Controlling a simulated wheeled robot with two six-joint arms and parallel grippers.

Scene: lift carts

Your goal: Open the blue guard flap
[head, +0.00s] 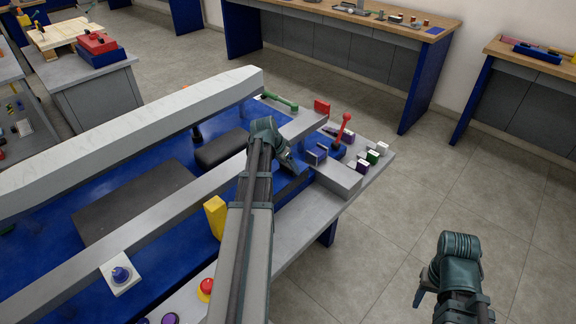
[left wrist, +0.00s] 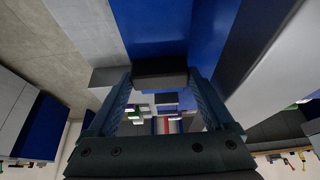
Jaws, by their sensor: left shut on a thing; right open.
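The blue guard flap (head: 292,188) appears as a blue panel beside the grey console, partly hidden under my left gripper in the head view. In the left wrist view a blue panel (left wrist: 157,30) runs up from between the fingertips. My left gripper (head: 297,168) is shut on a dark bar (left wrist: 160,72) that lies between its fingertips at that panel's edge. I cannot tell how far the flap is swung. My right gripper (head: 421,290) is open and empty over the floor at the right, with its fingers small in view.
A grey rail (head: 190,197) and a thick pale beam (head: 130,130) cross the blue bench. A red lever (head: 343,128), a green handle (head: 280,101), a yellow block (head: 215,215) and a red button (head: 206,287) stand nearby. The floor at the right is clear.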

